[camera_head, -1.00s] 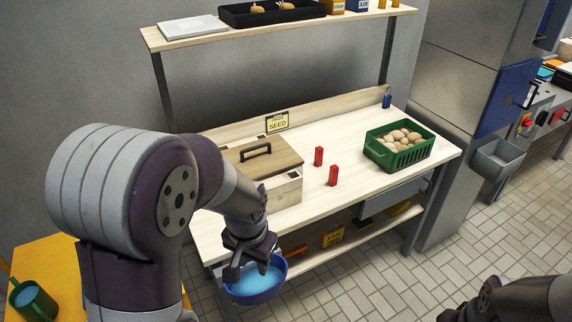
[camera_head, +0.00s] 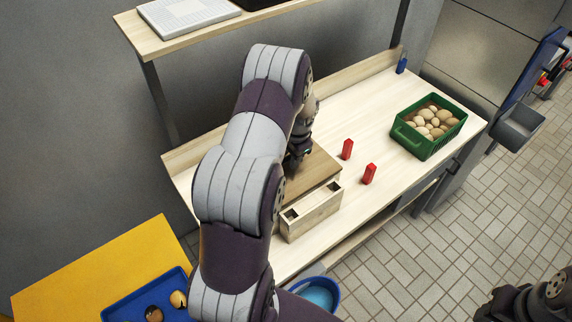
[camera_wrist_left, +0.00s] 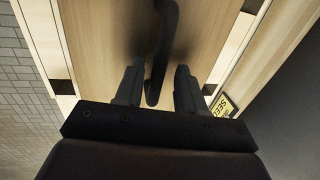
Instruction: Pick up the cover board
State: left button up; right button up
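The cover board (camera_head: 320,170) is a flat brown wooden lid on a pale wooden box (camera_head: 313,214) on the workbench. It fills much of the left wrist view (camera_wrist_left: 98,35), with its black bar handle (camera_wrist_left: 163,40) running up the middle. My left gripper (camera_head: 297,160) is over the board; in the head view the arm hides the handle and part of the board. In the left wrist view the two fingers (camera_wrist_left: 158,74) are apart, one on each side of the handle's near end. My right gripper (camera_head: 492,306) is partly in view at the bottom right, its fingers unclear.
Two red blocks (camera_head: 347,149) stand right of the box. A green crate (camera_head: 412,142) of potatoes is farther right. A shelf (camera_head: 160,45) hangs above the bench. A blue bowl (camera_head: 322,292) is below the front edge. A yellow table (camera_head: 95,262) with a blue tray (camera_head: 125,308) is at left.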

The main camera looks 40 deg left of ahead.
pick_arm(q)
jog(key=shift+d+f, duration=0.25)
jog(key=shift+d, duration=0.05)
jog(key=shift+a+f, duration=0.15)
jog(key=shift+a, duration=0.15)
grip_shut()
jog(key=shift+d, duration=0.1)
jog(key=shift+r, duration=0.2)
